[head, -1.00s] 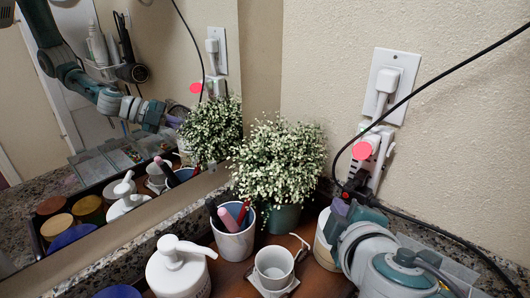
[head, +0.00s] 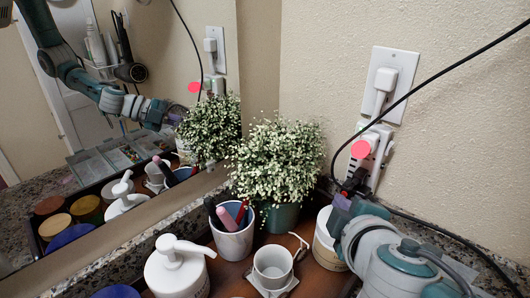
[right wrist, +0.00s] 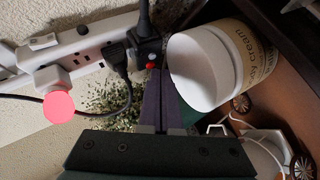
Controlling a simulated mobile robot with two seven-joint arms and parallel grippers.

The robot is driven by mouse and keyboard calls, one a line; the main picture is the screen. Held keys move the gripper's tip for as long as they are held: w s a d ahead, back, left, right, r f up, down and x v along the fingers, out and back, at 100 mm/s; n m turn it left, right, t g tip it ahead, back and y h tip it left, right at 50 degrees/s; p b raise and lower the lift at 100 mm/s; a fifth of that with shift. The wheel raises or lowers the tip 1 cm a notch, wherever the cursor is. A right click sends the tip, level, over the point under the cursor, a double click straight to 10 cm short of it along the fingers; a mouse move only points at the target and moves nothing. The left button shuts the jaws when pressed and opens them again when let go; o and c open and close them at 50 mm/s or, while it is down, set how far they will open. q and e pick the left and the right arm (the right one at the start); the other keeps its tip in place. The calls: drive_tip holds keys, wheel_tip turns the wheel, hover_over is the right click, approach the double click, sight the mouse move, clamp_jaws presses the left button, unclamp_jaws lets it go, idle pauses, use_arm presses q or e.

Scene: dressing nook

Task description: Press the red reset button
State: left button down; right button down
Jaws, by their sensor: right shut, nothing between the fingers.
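A small red button (right wrist: 151,66) shows in the right wrist view on a black plug-like block at the end of the white power strip (right wrist: 92,48). In the head view the strip (head: 379,158) leans against the wall below the outlet. My right gripper (right wrist: 160,74) is shut and empty, with its purple fingertips close to the red button; I cannot tell whether they touch. In the head view my right gripper (head: 343,203) is beside the black plugs and hides part of them. A larger flat pinkish-red disc (head: 361,149) shows in front of the strip. My left gripper is not in view.
A white cream jar (right wrist: 212,70) stands close beside my fingers. A potted plant (head: 277,160), a pen cup (head: 233,238), a white mug (head: 272,266) and a pump bottle (head: 178,270) stand left of it. A black cable (head: 437,75) crosses the wall. A mirror fills the left.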

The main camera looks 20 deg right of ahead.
drive_tip(key=shift+d, duration=0.15)
drive_tip(key=shift+s+a, duration=0.2)
drive_tip(key=shift+a, duration=0.45)
drive_tip(key=shift+s+a+b, duration=0.2)
drive_tip(key=shift+s+a, duration=0.1)
drive_tip(key=shift+a, duration=0.45)
drive_tip(key=shift+s+a+b, duration=0.15)
drive_tip(key=shift+s+a, duration=0.2)
drive_tip(key=shift+a, duration=0.45)
drive_tip(key=shift+s+a+b, duration=0.2)
drive_tip(key=shift+s+a, duration=0.1)
drive_tip(key=shift+a, duration=0.45)
